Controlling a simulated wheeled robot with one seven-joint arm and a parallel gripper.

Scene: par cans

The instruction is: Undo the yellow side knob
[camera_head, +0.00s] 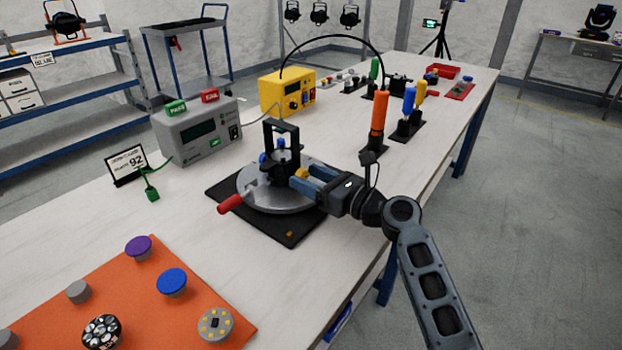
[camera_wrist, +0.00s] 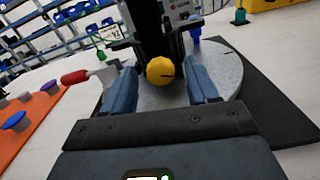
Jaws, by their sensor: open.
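The yellow side knob (camera_wrist: 160,71) sits on the near side of a black par can fixture, which stands on a round grey turntable (camera_wrist: 226,68). In the head view the knob (camera_head: 301,174) shows small beside the fixture (camera_head: 281,150). My gripper (camera_wrist: 160,88) is open, with one blue finger on each side of the knob. Gaps show between the knob and both fingers in the wrist view. In the head view my gripper (camera_head: 306,180) reaches in level from the right. The far side of the fixture is hidden.
The turntable has a red handle (camera_head: 230,204) and rests on a black mat (camera_head: 290,236). A grey tester (camera_head: 200,132) and a yellow box (camera_head: 287,92) stand behind. Upright screwdrivers, one orange (camera_head: 378,112), stand to the right. An orange mat (camera_head: 120,285) with knobs lies front left.

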